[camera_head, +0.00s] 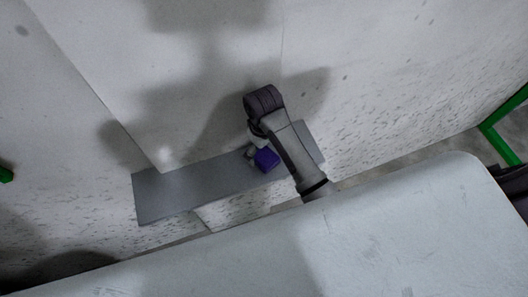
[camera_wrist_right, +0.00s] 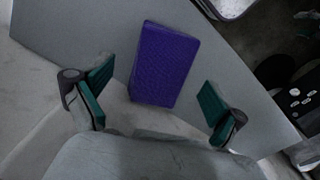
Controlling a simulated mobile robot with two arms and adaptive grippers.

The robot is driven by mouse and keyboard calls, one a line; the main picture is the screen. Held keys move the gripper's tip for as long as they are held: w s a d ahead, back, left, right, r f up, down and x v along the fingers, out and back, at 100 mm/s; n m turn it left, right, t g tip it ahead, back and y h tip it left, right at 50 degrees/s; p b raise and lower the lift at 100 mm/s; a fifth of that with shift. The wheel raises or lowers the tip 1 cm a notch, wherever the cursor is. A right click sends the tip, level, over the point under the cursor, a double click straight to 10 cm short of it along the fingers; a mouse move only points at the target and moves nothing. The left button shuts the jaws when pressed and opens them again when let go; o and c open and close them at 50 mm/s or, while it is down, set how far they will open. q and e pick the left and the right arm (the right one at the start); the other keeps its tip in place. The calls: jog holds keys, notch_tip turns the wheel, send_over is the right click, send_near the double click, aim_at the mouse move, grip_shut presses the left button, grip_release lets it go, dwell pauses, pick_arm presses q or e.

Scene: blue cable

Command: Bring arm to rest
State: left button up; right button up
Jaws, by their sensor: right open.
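My right arm reaches out over a narrow grey shelf in the head view. Its gripper (camera_head: 252,152) is mostly hidden by the arm link, beside a purple box (camera_head: 266,159). In the right wrist view my right gripper (camera_wrist_right: 155,82) is open, with its green finger pads spread to either side. The purple box (camera_wrist_right: 165,64) shows beyond and between the pads, with visible gaps to both. Nothing is held. My left gripper is not in view.
The grey shelf (camera_head: 170,192) runs along the speckled light wall (camera_head: 390,70). A pale rounded surface (camera_head: 400,235) fills the lower front. A green frame (camera_head: 500,140) stands at the right edge. The shelf's left part is clear.

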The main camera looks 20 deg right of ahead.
notch_tip(320, 180, up, 5)
jog(key=shift+r, duration=0.15)
jog(key=s+d+m+t, duration=0.15)
jog(key=s+d, duration=0.25)
jog(key=s, duration=0.5)
jog(key=s+d+m+t, duration=0.1)
jog(key=s+d+t, duration=0.15)
jog(key=s, duration=0.75)
notch_tip(320, 180, down, 31)
jog(key=g+b, duration=0.1)
jog(key=b, duration=0.7)
jog(key=s+d+f+g+b, duration=0.1)
jog(key=s+f+b, duration=0.2)
jog(key=s+f, duration=0.6)
jog(key=s+d+f+b, duration=0.2)
jog(key=s+f, duration=0.6)
jog(key=f, duration=0.7)
jog(key=shift+s+d+f+g+b, duration=0.2)
jog(key=shift+s+f+g+b, duration=0.2)
jog(key=shift+b, duration=0.3)
